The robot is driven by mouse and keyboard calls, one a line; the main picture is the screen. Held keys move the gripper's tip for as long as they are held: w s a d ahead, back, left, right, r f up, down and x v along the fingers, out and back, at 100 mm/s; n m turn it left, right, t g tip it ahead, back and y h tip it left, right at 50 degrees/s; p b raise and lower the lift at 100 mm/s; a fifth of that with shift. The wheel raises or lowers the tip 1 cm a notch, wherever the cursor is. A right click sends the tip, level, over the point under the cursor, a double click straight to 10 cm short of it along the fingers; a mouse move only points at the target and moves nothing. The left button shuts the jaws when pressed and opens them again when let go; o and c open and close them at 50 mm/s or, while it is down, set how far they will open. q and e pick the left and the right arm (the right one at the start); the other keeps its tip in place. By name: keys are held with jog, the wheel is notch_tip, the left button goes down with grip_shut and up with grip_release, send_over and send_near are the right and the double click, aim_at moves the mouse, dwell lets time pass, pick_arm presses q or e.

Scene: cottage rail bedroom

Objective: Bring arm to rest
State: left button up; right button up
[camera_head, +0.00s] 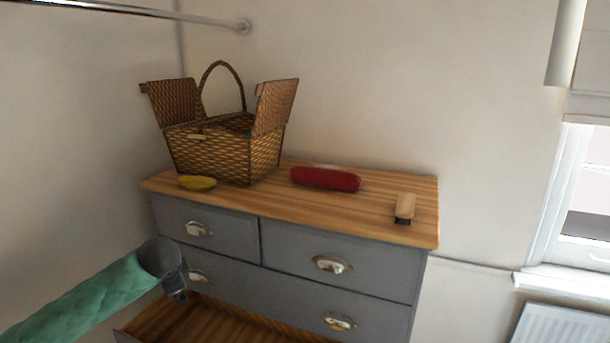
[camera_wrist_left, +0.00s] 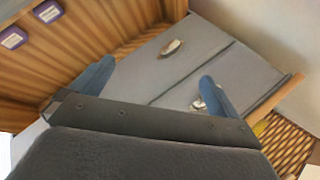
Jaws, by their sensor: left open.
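My left arm, in a green quilted sleeve, comes in from the left in the head view. My left gripper (camera_head: 178,287) is in front of the left part of the grey dresser (camera_head: 300,248), near the open lower drawer (camera_head: 205,325). In the left wrist view, my left gripper (camera_wrist_left: 154,85) has its two blue fingers wide apart with nothing between them. Grey drawer fronts with metal handles show beyond the fingers. My right arm and gripper are not in view.
The dresser top holds an open wicker basket (camera_head: 215,155), a yellow dish (camera_head: 197,183), a red roll (camera_head: 325,179) and a wooden brush (camera_head: 405,207). Two purple-labelled items (camera_wrist_left: 13,38) show at upper left in the wrist view. A window stands at right.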

pick_arm(q)
jog(key=s+d+f+n+t+h+b, duration=0.1)
jog(key=s+d+f+n+h+b, duration=0.3)
jog(key=s+d+f, duration=1.1)
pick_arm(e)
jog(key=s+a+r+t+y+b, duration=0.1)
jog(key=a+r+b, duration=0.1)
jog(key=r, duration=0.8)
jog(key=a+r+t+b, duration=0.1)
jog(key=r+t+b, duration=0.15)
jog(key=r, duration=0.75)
pick_arm(q)
jog(key=s+d+f+n+g+b, duration=0.1)
jog(key=s+d+f+n+g, duration=0.1)
jog(key=s+f, duration=1.1)
jog(key=s+d+f+n+g+b, duration=0.2)
jog(key=s+f+g, duration=0.2)
jog(key=s+f, duration=0.9)
jog(key=s, duration=0.3)
jog(key=shift+s+d+n, duration=0.25)
jog(key=shift+d+n, duration=0.05)
jog(key=shift+d, duration=0.1)
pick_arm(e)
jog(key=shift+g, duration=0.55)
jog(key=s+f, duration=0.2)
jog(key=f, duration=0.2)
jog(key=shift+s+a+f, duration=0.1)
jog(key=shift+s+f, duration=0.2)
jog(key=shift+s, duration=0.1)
